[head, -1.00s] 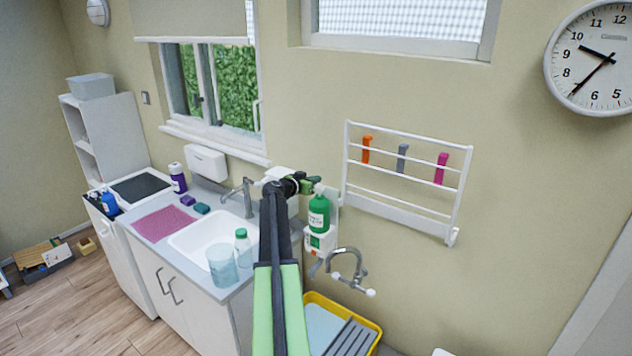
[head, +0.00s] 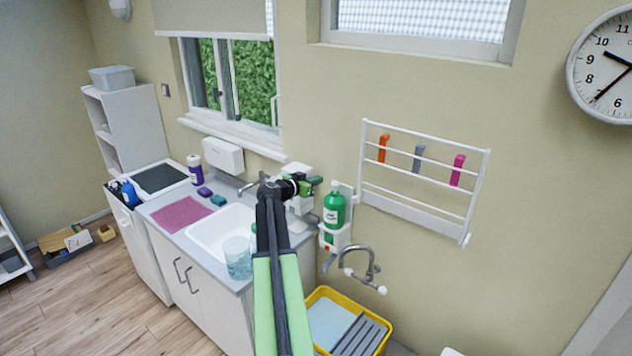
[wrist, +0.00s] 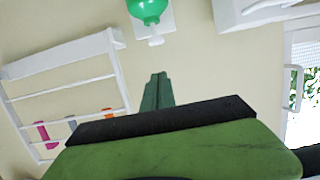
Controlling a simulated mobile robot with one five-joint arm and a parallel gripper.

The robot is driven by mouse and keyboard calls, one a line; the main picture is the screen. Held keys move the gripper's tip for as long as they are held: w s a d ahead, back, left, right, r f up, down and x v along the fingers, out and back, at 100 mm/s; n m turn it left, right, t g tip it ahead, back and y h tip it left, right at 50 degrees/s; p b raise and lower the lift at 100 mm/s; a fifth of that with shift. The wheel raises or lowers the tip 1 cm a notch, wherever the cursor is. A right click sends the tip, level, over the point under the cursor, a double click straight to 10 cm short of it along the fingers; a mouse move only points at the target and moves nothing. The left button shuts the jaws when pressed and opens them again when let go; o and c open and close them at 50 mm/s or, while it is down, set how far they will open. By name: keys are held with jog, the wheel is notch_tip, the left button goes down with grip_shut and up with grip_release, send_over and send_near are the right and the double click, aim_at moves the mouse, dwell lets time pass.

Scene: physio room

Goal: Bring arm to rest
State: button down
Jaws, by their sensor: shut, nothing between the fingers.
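My arm, green and dark, reaches up from the bottom of the head view over the counter's right end. My gripper (head: 310,186) is at its far end, small in this view, just left of the green bottle (head: 334,207) in its wall holder. In the wrist view my gripper's fingers (wrist: 157,92) are together with nothing between them. The green bottle (wrist: 147,10) shows at the top of the wrist view, apart from the fingertips. The wall fills most of the space beyond them.
The counter holds a sink (head: 208,236), a clear tumbler (head: 238,260) and a pink mat (head: 180,214). A white wall rack (head: 415,213) hangs to the right. A wall tap (head: 365,268) sits above a yellow tray (head: 322,294).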

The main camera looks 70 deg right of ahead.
dwell(0.3)
